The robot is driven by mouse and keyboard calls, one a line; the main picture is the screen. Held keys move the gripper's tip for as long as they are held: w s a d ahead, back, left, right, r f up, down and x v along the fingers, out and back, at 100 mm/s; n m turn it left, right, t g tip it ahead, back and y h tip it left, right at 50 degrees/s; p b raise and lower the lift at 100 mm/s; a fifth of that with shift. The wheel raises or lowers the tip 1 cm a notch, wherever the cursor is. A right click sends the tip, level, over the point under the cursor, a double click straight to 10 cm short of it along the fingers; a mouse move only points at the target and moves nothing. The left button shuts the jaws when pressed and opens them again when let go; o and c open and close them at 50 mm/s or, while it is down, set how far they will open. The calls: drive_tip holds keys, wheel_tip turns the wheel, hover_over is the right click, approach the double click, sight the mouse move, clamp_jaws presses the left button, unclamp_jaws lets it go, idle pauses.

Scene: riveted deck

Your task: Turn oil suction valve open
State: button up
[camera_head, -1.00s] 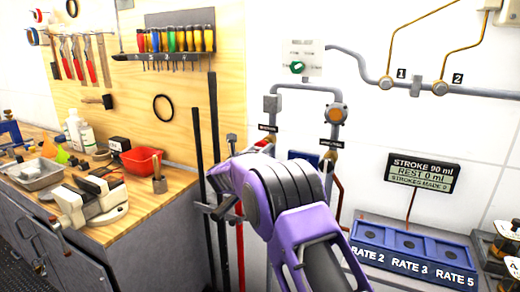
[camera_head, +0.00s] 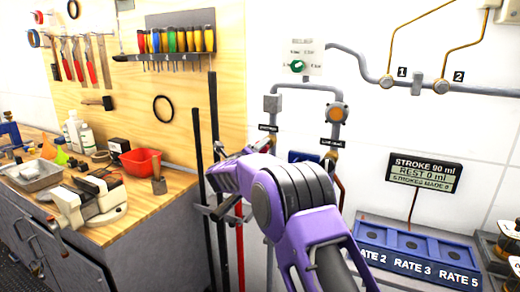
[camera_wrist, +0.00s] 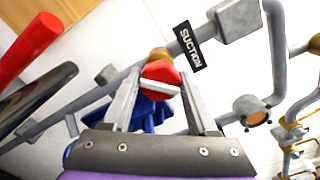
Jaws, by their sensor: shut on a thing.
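The suction valve has a red round knob (camera_wrist: 161,86) with a white bar across its face, in the wrist view. It sits on a grey pipe by a brass fitting, beside the black SUCTION label (camera_wrist: 188,46). My gripper (camera_wrist: 160,92) is shut on the knob, with one grey finger on each side. In the head view my purple arm covers the knob and most of the gripper, and the suction label (camera_head: 268,128) shows just above.
A second labelled pipe (camera_head: 332,143) stands to the right. A stroke display (camera_head: 424,173) and a blue rate panel (camera_head: 415,262) are at the right. Upright rods (camera_head: 215,150) stand close left of my gripper. A cluttered workbench (camera_head: 165,207) is further left.

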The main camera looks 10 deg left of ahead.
drive_tip(key=n+p, duration=0.1)
drive_tip(key=n, duration=0.3)
drive_tip(key=shift+n, duration=0.3)
drive_tip(key=shift+n+p, duration=1.15)
drive_tip(key=shift+n, duration=1.15)
drive_tip(key=shift+f, duration=0.1)
drive_tip(key=o, duration=1.4)
drive_tip(key=shift+s+a, duration=0.1)
drive_tip(key=b+v, duration=0.1)
drive_tip(key=v, duration=1.6)
drive_tip(key=shift+s, duration=0.1)
